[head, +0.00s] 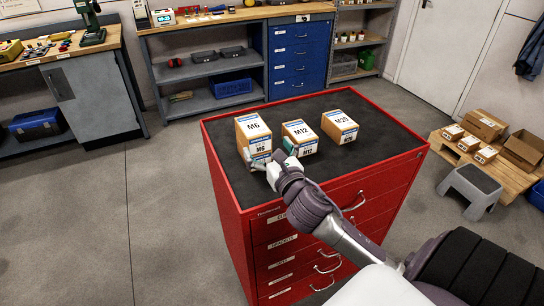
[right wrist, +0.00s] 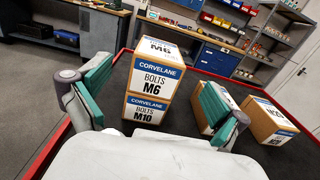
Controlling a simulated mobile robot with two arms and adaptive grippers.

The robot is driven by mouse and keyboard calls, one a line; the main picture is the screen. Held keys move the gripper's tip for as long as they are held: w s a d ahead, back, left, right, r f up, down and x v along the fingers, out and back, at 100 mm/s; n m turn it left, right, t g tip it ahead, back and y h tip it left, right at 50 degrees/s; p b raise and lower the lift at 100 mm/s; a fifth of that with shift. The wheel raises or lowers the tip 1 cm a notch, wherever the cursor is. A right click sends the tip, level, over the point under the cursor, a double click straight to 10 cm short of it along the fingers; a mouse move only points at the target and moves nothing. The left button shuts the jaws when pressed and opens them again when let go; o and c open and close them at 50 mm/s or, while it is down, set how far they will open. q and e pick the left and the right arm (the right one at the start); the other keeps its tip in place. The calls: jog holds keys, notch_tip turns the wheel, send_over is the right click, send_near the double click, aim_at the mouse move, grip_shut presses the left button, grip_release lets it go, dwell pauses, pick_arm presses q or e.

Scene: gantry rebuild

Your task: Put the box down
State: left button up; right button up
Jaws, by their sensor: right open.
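The M6 bolt box (head: 252,127) stands at the left of the red cabinet's black top (head: 368,115). In the right wrist view the M6 box (right wrist: 152,76) rests upright on an M10 box (right wrist: 145,110). My right gripper (head: 270,157) is at the near side of this stack. It is open, with its teal-padded fingers (right wrist: 155,98) spread wide, one toward each side of the stack, with nothing held between them. The M10 box is mostly hidden by the gripper in the head view. My left gripper is not in view.
An M12 box (head: 300,136) and another box (head: 340,126) stand right of the stack, the M12 close to my right finger. The cabinet top is clear at its right and front. Shelves (head: 210,80) and a blue drawer unit (head: 299,60) stand behind; a grey step stool (head: 470,188) is at right.

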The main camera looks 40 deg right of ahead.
jog(key=shift+v, duration=1.65)
